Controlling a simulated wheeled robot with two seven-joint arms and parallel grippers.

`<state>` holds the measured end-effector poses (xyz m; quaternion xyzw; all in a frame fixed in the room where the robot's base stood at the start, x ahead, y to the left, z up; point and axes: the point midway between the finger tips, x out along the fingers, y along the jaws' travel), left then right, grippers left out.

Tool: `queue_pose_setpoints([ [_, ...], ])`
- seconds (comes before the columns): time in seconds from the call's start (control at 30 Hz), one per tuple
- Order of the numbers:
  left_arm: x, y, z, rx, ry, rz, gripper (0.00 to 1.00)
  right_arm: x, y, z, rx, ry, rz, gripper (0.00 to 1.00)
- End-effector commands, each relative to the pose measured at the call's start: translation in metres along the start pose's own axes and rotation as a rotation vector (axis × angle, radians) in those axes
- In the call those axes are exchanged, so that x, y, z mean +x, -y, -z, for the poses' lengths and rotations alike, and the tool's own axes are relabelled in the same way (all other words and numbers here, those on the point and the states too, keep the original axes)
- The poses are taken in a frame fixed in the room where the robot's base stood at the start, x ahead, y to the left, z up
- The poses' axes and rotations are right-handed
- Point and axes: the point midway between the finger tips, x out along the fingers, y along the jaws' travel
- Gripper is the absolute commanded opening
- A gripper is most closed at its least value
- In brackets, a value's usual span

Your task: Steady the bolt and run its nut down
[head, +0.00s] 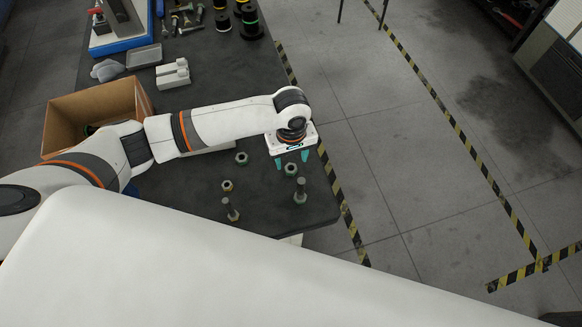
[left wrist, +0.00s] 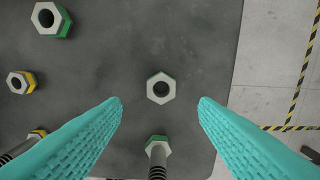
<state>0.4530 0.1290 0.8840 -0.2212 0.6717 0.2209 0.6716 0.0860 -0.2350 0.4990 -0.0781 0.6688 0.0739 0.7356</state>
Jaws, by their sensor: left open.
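My left gripper (head: 292,160) has two teal fingers, spread open and empty, pointing down over the table's right end. A grey-and-green hex nut (head: 291,169) lies flat on the table; in the left wrist view this nut (left wrist: 160,88) appears midway between the fingers, beyond their tips. One bolt (head: 300,190) stands upright nearby, its green hex base and threaded shaft (left wrist: 157,152) showing in the left wrist view. A second bolt (head: 231,210) stands to the left, with a yellowish base. A green-marked nut (head: 241,158) and a yellow-marked nut (head: 227,186) lie left of the gripper.
The dark table (head: 190,215) ends just right of the bolts. A cardboard box (head: 70,115), a grey tray (head: 144,56), grey blocks (head: 172,74) and black spools (head: 250,22) stand farther back. The floor at right has yellow-black tape (head: 440,105).

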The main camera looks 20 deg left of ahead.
Motion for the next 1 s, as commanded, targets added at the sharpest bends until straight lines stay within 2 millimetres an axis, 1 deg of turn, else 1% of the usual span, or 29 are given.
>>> queue_pose_setpoints([
  [0.07,0.003,0.000,0.000,0.000,-0.001,-0.002,0.55,-0.002,0.000,0.000,0.000,0.000,0.000,0.36],
  [0.13,0.011,0.000,-0.001,0.000,-0.001,-0.003,0.55,-0.005,0.000,0.000,0.000,-0.001,0.000,0.36],
  [0.3,0.038,0.001,-0.002,0.000,-0.001,-0.003,0.55,-0.010,0.000,0.001,0.000,-0.002,0.000,0.36],
  [0.4,0.048,0.001,-0.002,0.000,0.000,-0.002,0.55,-0.010,0.000,0.002,0.000,-0.003,0.000,0.36],
  [0.5,0.052,0.001,-0.002,0.001,0.000,-0.001,0.55,-0.010,0.000,0.002,0.000,-0.003,0.000,0.36],
  [0.77,0.052,0.001,-0.002,0.001,0.000,-0.001,0.55,-0.010,0.000,0.002,0.000,-0.004,0.000,0.36],
  [0.8,0.052,0.001,-0.002,0.001,0.000,-0.001,0.53,-0.010,0.000,0.002,0.000,-0.004,0.000,0.36],
  [0.87,0.052,0.001,-0.002,0.001,0.000,-0.001,0.43,-0.010,0.000,0.002,0.000,-0.004,0.000,0.36],
  [1.0,0.052,0.001,-0.002,0.001,0.000,-0.001,0.20,-0.010,0.000,0.002,0.000,-0.005,0.000,0.36],
])
